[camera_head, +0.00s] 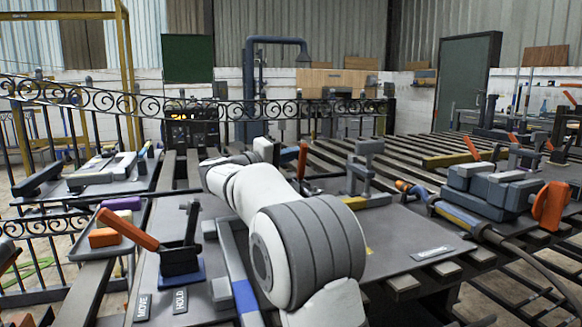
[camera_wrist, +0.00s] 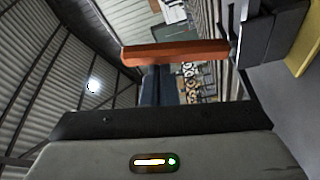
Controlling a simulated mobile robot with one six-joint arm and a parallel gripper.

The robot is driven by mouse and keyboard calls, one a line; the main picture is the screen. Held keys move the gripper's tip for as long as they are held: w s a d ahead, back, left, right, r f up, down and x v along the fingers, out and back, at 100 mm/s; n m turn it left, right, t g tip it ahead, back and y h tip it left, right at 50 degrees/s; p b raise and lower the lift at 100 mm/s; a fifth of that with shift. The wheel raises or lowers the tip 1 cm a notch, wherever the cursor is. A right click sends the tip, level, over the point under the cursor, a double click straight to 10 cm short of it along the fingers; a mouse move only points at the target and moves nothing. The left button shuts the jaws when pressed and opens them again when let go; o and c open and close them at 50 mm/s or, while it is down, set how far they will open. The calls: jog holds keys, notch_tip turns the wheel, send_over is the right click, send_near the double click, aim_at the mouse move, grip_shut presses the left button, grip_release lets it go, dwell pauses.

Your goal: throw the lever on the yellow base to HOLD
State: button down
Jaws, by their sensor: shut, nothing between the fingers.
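The lever on the yellow base (camera_head: 368,201) is right of my arm in the head view. Its grey upright (camera_head: 361,170) stands on the base, and an orange grip (camera_head: 302,161) shows to its left, by my arm. In the wrist view the orange grip (camera_wrist: 175,53) runs across the upper middle from a dark grey mount (camera_wrist: 265,45), with the yellow base (camera_wrist: 302,55) at the right edge. My gripper (camera_wrist: 165,72) is shut and empty, its dark fingers close to the grip; I cannot tell whether they touch.
Another orange-handled lever stands on a blue base (camera_head: 181,272), beside plates reading MOVE (camera_head: 142,306) and HOLD (camera_head: 180,301). A plate (camera_head: 432,253) at the right is too small to read. A grey clamp-like block with an orange disc (camera_head: 551,206) and a hose lie right.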

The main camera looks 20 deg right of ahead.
jog(key=shift+s, duration=0.15)
jog(key=shift+d, duration=0.1)
dwell(0.3)
notch_tip(320, 180, up, 10)
jog(key=p, duration=0.4)
jog(key=shift+r, duration=0.1)
dwell(0.3)
jog(key=s+d+f+n+g+y+p, duration=0.1)
jog(key=s+f+g+y+p, duration=0.15)
jog(key=s+y+p, duration=0.9)
jog(key=s+a+f+y+p, duration=0.1)
jog(key=s+a+y+p, duration=0.1)
jog(key=s+p, duration=0.3)
jog(key=s+a+f+m+g+y+p, duration=0.1)
jog(key=s+a+p, duration=0.4)
jog(key=s, duration=0.7)
jog(key=s+a+f+m+y+p, duration=0.1)
jog(key=s+a+f+y+p, duration=0.2)
jog(key=s+p, duration=0.4)
jog(key=s, duration=0.2)
jog(key=shift+s+a+g, duration=0.25)
jog(key=shift+s+g, duration=0.05)
jog(key=shift+g, duration=0.05)
